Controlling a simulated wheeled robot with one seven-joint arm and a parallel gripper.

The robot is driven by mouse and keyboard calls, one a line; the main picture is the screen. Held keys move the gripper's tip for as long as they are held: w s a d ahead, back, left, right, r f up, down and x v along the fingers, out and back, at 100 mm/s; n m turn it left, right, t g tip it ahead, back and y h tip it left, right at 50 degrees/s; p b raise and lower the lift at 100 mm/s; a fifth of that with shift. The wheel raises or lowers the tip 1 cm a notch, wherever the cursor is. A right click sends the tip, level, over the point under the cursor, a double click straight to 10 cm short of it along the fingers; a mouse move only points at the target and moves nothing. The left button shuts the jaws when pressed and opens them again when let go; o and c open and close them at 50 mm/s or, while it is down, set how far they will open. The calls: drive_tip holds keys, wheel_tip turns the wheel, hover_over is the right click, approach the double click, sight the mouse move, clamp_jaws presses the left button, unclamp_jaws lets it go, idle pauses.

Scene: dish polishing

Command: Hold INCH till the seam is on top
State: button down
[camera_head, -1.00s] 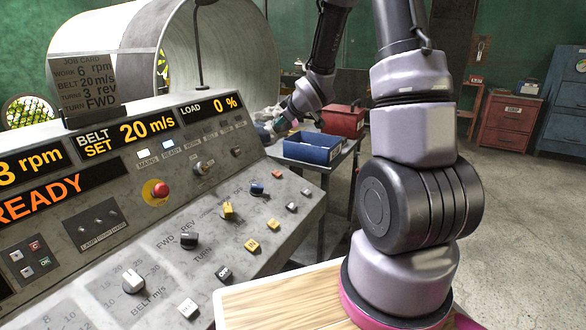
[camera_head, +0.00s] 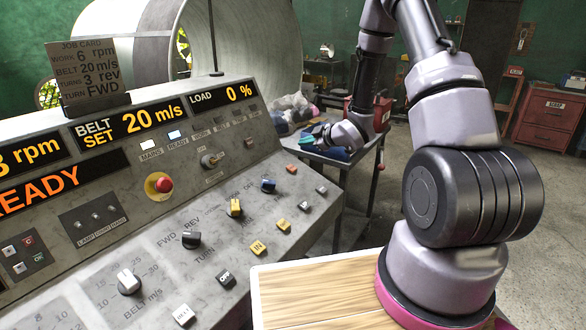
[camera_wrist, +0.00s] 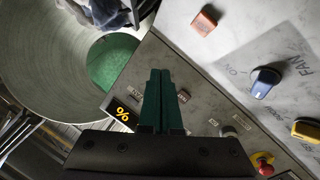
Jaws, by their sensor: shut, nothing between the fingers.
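The large grey metal dish (camera_head: 245,50) stands on its side behind the console; its curved inner face also shows in the wrist view (camera_wrist: 45,60). I cannot make out a seam. A yellow button (camera_head: 257,248) low on the sloped console panel has lettering that starts "IN"; the rest is not readable. My gripper (camera_head: 308,138) is beyond the console's right end, well away from that button. In the wrist view its green fingers (camera_wrist: 160,85) are together and empty, pointing toward the console's upper edge.
The console (camera_head: 290,215) carries several knobs and buttons, including a red stop button (camera_head: 159,184) and a black OFF button (camera_head: 226,279). Its displays read READY, 20 m/s and load 0 %. A side table (camera_head: 345,158) stands beyond my gripper.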

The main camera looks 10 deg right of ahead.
approach(290, 165)
drive_tip(key=shift+w+r+x, duration=0.1)
drive_tip(key=shift+r+x, duration=0.1)
drive_tip(key=shift+x, duration=0.7)
drive_tip(key=shift+w+r+x, duration=0.15)
drive_tip(key=shift+x, duration=0.7)
drive_tip(key=shift+w+r+x, duration=0.1)
drive_tip(key=shift+r+x, duration=0.1)
drive_tip(key=shift+x, duration=0.7)
drive_tip(key=shift+w+a+f, duration=0.1)
drive_tip(key=shift+w+f, duration=0.05)
drive_tip(key=shift+f, duration=0.25)
drive_tip(key=shift+w+a+f, duration=0.1)
drive_tip(key=shift+f, duration=0.35)
idle(4.1)
